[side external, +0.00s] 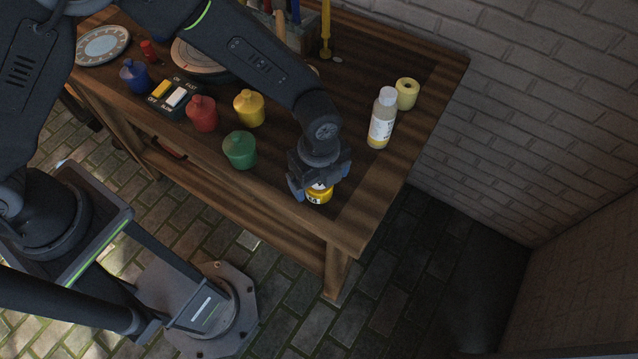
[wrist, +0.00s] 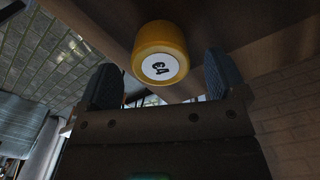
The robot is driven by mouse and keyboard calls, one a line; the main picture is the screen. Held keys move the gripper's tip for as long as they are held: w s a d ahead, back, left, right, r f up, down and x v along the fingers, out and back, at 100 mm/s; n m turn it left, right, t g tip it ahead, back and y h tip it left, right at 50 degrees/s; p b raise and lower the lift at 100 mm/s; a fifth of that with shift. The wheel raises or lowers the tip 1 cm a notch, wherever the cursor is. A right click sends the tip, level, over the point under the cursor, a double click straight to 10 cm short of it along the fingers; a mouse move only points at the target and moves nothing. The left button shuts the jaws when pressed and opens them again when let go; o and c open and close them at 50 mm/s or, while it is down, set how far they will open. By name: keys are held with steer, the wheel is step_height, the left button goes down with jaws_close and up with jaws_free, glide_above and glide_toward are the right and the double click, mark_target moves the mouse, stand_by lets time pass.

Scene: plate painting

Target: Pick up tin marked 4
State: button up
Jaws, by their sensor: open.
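A yellow tin (side external: 320,194) stands near the front edge at the right end of the workbench, partly covered by my gripper (side external: 318,183). In the wrist view the tin (wrist: 157,40) shows a round white label with dark marks. The marks are turned and small, so I cannot read them surely as a 4. My gripper (wrist: 158,62) is open, with one blue finger on each side of the tin in the wrist view. I see gaps between the fingers and the tin there. In the side view the fingers hang over and around its top.
On the workbench (side external: 430,62), a green pot (side external: 240,151), yellow pot (side external: 249,108), red pot (side external: 202,114) and blue pot (side external: 134,77) stand left of my gripper. A labelled bottle (side external: 382,122) and a pale yellow roll (side external: 407,93) stand to its right. The front edge is close.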

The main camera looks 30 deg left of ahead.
steer(key=shift+f, duration=1.4)
steer(key=shift+c, duration=0.4)
steer(key=shift+w, duration=0.1)
steer(key=c, duration=1)
steer(key=shift+r, duration=0.1)
